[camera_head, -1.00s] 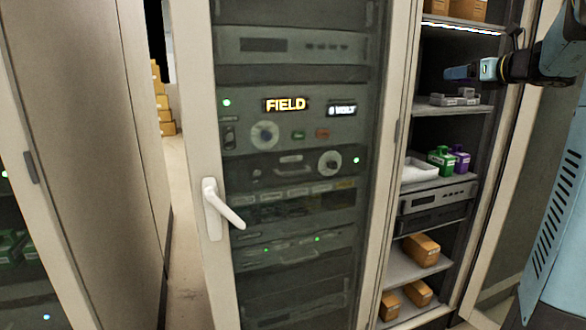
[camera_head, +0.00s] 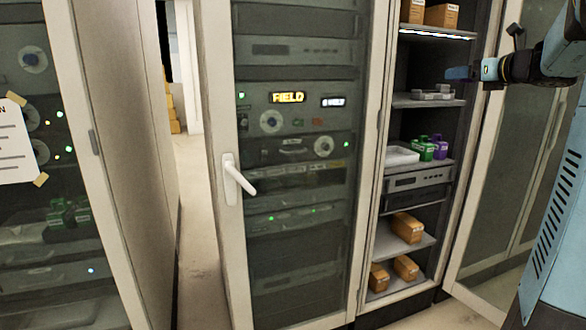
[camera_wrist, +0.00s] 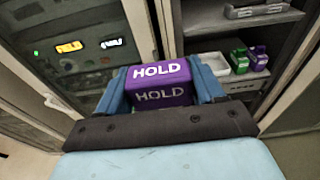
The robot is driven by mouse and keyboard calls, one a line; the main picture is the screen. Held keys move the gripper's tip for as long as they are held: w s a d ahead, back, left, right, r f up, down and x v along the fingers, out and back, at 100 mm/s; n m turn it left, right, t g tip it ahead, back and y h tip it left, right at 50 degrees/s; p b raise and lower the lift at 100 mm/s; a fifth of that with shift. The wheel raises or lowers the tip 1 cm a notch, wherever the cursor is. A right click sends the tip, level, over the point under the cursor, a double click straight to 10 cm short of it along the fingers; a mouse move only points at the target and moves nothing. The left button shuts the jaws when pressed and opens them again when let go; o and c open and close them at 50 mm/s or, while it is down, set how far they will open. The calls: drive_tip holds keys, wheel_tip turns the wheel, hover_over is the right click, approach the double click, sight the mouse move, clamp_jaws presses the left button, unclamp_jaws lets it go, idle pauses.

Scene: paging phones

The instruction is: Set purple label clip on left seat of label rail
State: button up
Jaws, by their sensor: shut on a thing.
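My gripper (camera_wrist: 162,92) is shut on a purple label clip (camera_wrist: 160,82) marked HOLD in white letters; the blue fingers hold it from both sides. In the head view my gripper (camera_head: 462,73) shows at the upper right, in front of the open cabinet; the clip is too small there to tell apart from the fingers. A grey fixture with raised parts, seemingly the label rail (camera_head: 432,95), sits on a middle shelf of that cabinet. It also shows at the top right of the wrist view (camera_wrist: 262,10), apart from the clip. Its seats are not clear.
Below the grey fixture, a shelf holds a white tray (camera_head: 401,155), green clips (camera_head: 423,150) and a purple one (camera_head: 440,147). Cardboard boxes (camera_head: 407,227) lie lower. A closed glass-door rack (camera_head: 290,180) stands to the left. The cabinet's glass door (camera_head: 505,160) stands at the right.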

drive_tip(key=w+a+f+n+g+y, duration=0.1)
drive_tip(key=w+f, duration=0.2)
drive_tip(key=f, duration=0.7)
drive_tip(key=w+a+f+n+y, duration=0.1)
drive_tip(key=w+f+y, duration=0.15)
drive_tip(key=f, duration=0.85)
drive_tip(key=w+a+f+n+g+y, duration=0.1)
drive_tip(key=w+f, duration=0.2)
drive_tip(key=f, duration=0.7)
drive_tip(key=s+a+f, duration=0.1)
drive_tip(key=a+f, duration=0.5)
drive_tip(key=f, duration=0.4)
drive_tip(key=s+a+f+h, duration=0.1)
drive_tip(key=s+a+f, duration=0.1)
drive_tip(key=a+f, duration=0.4)
drive_tip(key=s+a+f+m+t+h, duration=0.1)
drive_tip(key=a+f, duration=0.5)
drive_tip(key=f, duration=0.8)
drive_tip(key=shift+s+f, duration=0.2)
drive_tip(key=shift+h, duration=0.25)
